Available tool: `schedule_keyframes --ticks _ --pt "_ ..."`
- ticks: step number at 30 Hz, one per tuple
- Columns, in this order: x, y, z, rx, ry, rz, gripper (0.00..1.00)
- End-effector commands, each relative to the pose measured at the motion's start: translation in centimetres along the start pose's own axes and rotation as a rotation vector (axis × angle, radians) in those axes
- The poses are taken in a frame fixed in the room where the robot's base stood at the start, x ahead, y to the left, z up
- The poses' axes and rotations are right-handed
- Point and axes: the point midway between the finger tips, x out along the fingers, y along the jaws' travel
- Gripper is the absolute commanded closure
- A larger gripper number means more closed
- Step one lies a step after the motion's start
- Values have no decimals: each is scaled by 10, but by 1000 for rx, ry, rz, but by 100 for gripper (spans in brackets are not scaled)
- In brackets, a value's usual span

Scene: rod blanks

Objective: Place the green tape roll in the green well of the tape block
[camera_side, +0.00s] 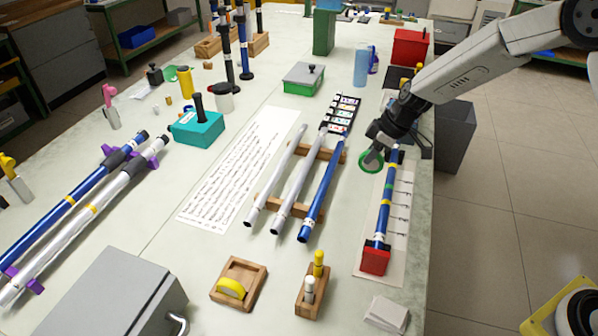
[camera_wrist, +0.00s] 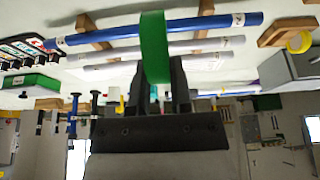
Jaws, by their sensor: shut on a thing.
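The green tape roll (camera_side: 371,162) is held above the bench, just left of the banded blue rod. My gripper (camera_side: 378,146) is shut on it. In the wrist view the roll (camera_wrist: 154,47) stands on edge between the two fingers of my gripper (camera_wrist: 156,75).
White rods and a blue rod (camera_side: 321,188) rest on wooden supports. A wooden tray (camera_side: 258,271) holds a yellow roll (camera_side: 231,288).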

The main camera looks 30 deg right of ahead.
Motion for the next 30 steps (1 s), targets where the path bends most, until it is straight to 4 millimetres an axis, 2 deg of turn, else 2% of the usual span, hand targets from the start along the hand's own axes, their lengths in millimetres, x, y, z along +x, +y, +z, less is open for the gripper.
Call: schedule_keyframes --ticks 3,11,15,24,30 --pt "15 -24 -27 -8 -1 -4 100" --pt "44 -81 -82 -7 1 -3 100" --pt "58 -117 -108 -7 1 -3 100" --pt "83 -199 -155 -6 2 -2 100" --pt "94 -250 -176 -4 1 -1 100"
